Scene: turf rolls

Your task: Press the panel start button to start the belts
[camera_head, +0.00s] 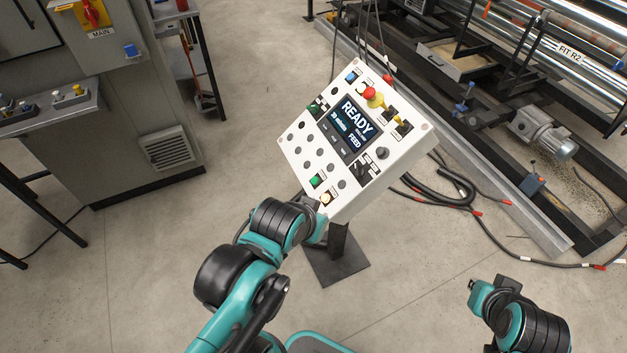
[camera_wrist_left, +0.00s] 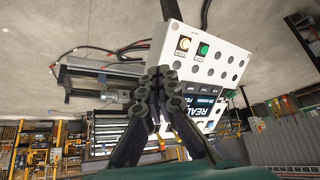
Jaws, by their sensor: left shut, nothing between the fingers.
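The white control panel (camera_head: 349,140) stands tilted on a dark post, its screen (camera_head: 348,125) showing READY and FEED. Near its lower edge are a green button (camera_head: 316,181) and a lit whitish button (camera_head: 326,198). In the left wrist view the green button (camera_wrist_left: 203,49) and the lit button (camera_wrist_left: 184,43) show above the fingers. Small labels are unreadable. My left gripper (camera_wrist_left: 162,76) is shut and empty, near the panel's lower edge; contact cannot be told. Its fingertips are hidden in the head view. My right gripper (camera_head: 473,286) is at the lower right, away from the panel, its fingers unclear.
A red stop knob (camera_head: 370,93) is on the panel's upper part. A grey cabinet (camera_head: 135,130) stands at the left. Machine frames with a motor (camera_head: 543,133) fill the upper right. Black cables (camera_head: 447,190) lie right of the panel. The floor in front is clear.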

